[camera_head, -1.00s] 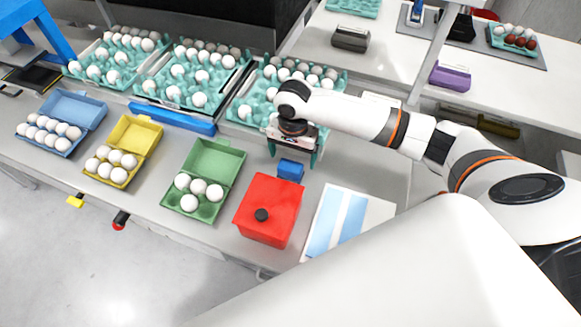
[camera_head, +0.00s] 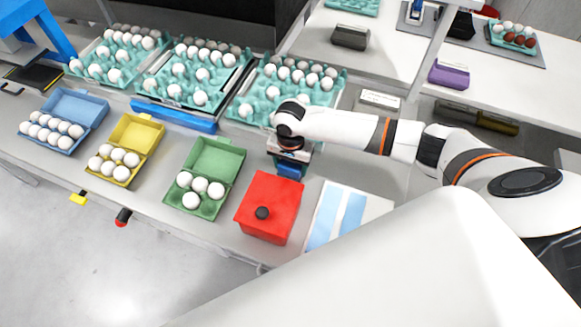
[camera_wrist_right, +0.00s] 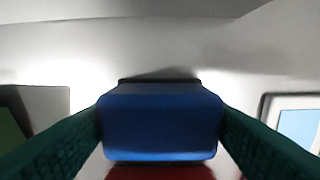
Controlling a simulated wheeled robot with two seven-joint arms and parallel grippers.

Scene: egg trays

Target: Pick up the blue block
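The blue block (camera_head: 290,171) is on the white table, just behind the red box (camera_head: 270,207). My right gripper (camera_head: 289,165) points down over it, with one finger at each side. In the right wrist view the block (camera_wrist_right: 160,122) fills the space between the two dark green fingers (camera_wrist_right: 160,130), and no gap shows on either side. The fingers appear shut on it. The block looks still at table height; its underside is hidden. My left gripper is not in view.
Left of the red box stand open green (camera_head: 216,160), yellow (camera_head: 137,134) and blue (camera_head: 77,107) cartons with white eggs. Teal egg trays (camera_head: 251,98) lie behind. A white board with blue stripes (camera_head: 347,212) lies to the right.

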